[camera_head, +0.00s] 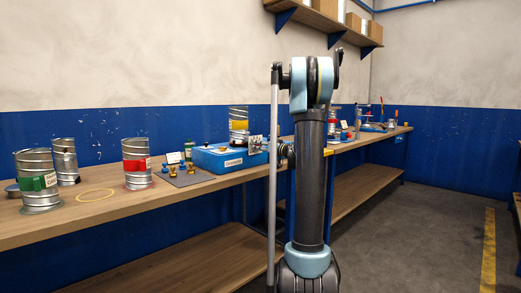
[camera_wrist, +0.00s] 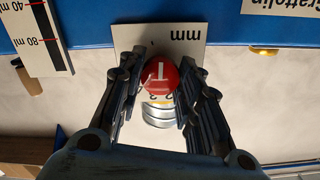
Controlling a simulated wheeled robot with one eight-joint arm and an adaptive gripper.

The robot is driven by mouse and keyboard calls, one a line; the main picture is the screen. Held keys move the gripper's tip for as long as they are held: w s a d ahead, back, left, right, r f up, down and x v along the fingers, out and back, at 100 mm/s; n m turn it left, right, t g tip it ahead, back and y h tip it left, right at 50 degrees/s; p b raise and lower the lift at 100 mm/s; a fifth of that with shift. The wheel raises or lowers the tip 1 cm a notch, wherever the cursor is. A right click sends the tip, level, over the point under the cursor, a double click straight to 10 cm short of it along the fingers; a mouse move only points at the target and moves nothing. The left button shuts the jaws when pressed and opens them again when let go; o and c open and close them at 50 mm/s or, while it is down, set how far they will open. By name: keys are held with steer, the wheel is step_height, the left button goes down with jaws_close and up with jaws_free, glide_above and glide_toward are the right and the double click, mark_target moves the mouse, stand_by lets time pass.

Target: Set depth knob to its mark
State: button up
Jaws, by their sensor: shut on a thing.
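In the wrist view, a round red knob (camera_wrist: 161,77) with a white T-shaped mark on its face sits in front of a white plate (camera_wrist: 187,35) lettered "mm". Whether the knob's white line meets a target mark cannot be told. In the head view my arm blocks sight of the knob and fingers.
In the head view, a blue box (camera_head: 218,160) and metal cans (camera_head: 137,162) stand on the wooden bench (camera_head: 118,211). Open floor (camera_head: 424,220) lies to the right.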

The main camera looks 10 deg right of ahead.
steer(key=shift+d+f+m, duration=0.1)
steer(key=shift+f+m, duration=0.05)
steer(key=shift+m, duration=7.85)
steer(key=shift+d+f+m, duration=0.1)
steer(key=shift+m, duration=7.9)
steer(key=o, duration=1.1)
steer(key=shift+w+a, duration=0.1)
